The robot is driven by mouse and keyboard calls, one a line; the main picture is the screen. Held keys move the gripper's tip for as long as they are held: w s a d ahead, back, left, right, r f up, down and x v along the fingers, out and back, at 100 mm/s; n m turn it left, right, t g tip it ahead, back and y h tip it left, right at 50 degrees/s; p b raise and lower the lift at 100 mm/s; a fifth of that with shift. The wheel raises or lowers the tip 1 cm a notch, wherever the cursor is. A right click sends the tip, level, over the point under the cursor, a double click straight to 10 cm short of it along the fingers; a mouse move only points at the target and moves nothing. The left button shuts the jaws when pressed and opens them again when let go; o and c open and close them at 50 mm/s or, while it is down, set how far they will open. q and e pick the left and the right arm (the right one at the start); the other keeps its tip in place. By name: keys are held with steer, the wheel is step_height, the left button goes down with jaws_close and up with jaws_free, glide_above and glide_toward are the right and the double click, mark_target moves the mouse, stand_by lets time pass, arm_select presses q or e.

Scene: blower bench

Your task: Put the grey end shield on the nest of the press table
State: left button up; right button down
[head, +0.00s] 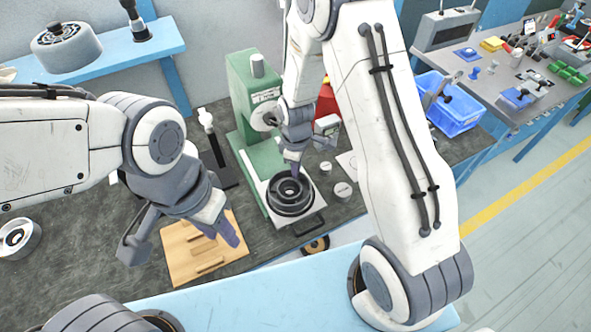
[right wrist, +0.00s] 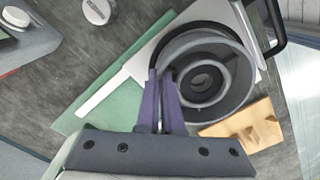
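The grey end shield (head: 291,180) is a round dark-grey part with a stepped bore, over the white plate of the press table (head: 313,221). It also shows in the right wrist view (right wrist: 226,82). A black ring (right wrist: 186,30), apparently the nest, shows around and under its edge; I cannot tell whether the shield is fully seated. My right gripper (head: 293,167) points down at the shield's far rim. In the right wrist view its fingers (right wrist: 160,76) are close together with the rim between them. My left gripper (head: 185,245) is open and empty above a wooden board.
The green press (head: 245,90) stands directly behind the table. The wooden board (head: 190,262) lies left of it. A white-topped post (head: 208,125) stands at the left. Small round parts (head: 342,191) lie at the right, and a blue bin (head: 450,110) is further right.

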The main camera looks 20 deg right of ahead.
steer(key=shift+f, duration=0.2)
steer(key=shift+f, duration=0.15)
steer(key=c, duration=1.1)
jaws_free()
steer(key=shift+s, duration=0.15)
steer(key=shift+o, duration=0.2)
steer(key=shift+d+r, duration=0.1)
steer(key=shift+r, duration=0.25)
step_height(320, 180, up, 12)
steer(key=b, duration=0.1)
steer(key=s+a+r+m, duration=0.2)
steer(key=s+a+r, duration=0.2)
steer(key=s, duration=0.7)
steer(key=s+a+r+m+y, duration=0.1)
steer(key=s+a+r, duration=0.3)
steer(key=s, duration=0.7)
steer(key=shift+s+a+m, duration=0.15)
steer(key=shift+a+m, duration=0.35)
steer(key=shift+a, duration=0.25)
